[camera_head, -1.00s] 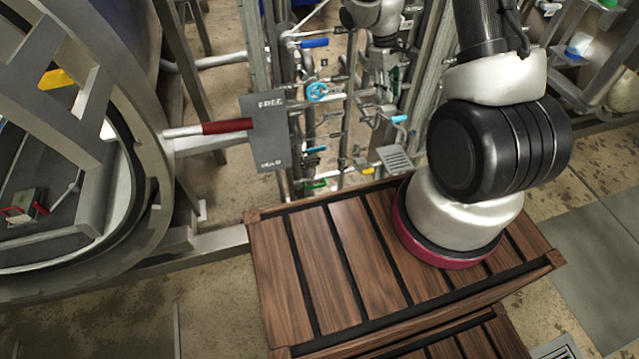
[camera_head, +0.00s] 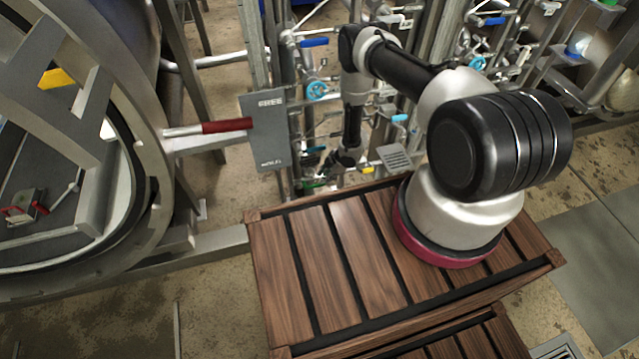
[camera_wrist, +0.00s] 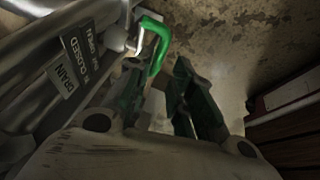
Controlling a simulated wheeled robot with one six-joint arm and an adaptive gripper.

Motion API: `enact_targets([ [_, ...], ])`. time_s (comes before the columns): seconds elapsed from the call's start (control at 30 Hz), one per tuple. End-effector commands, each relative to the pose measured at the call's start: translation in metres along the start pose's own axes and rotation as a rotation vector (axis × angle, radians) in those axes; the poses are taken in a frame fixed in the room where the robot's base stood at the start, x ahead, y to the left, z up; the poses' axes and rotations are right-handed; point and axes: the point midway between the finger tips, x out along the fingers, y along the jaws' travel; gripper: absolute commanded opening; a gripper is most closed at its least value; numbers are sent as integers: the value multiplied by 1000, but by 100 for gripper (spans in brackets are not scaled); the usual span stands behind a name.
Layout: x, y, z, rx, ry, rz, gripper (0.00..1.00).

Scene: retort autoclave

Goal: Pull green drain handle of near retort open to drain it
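The green drain handle (camera_wrist: 158,42) is a bent green lever on a metal pipe fitting, at the top middle of the wrist view. My gripper (camera_wrist: 157,78) is open, with a finger on either side. The lower end of the handle reaches toward the gap between the fingertips; I cannot tell whether they touch. In the head view, my gripper (camera_head: 338,162) is low among the pipes, and a green part (camera_head: 314,184) shows just below it, mostly hidden.
A large round retort (camera_head: 150,210) with a red-gripped lever (camera_head: 227,125) stands at the left. A grey sign plate (camera_head: 265,132) is beside the pipes. Blue valve handles (camera_head: 317,91) surround my arm.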

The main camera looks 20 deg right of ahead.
Motion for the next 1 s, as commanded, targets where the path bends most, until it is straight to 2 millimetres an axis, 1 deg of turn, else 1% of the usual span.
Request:
enact_targets([
  [0.03, 9, -1, 0, -1, 0, -1, 23],
  [0.2, 38, -1, 0, 1, -2, -1, 23],
  [0.3, 51, -1, 1, 1, -2, -2, 23],
  [0.4, 59, 0, 1, 3, -3, -1, 23],
  [0.5, 62, 0, 1, 4, -3, -1, 23],
  [0.7, 62, 0, 1, 5, -3, -1, 23],
  [0.77, 62, 0, 1, 5, -3, -1, 14],
  [0.83, 62, 0, 1, 5, -3, -1, 1],
  [1.0, 62, 0, 1, 5, -3, -1, 0],
])
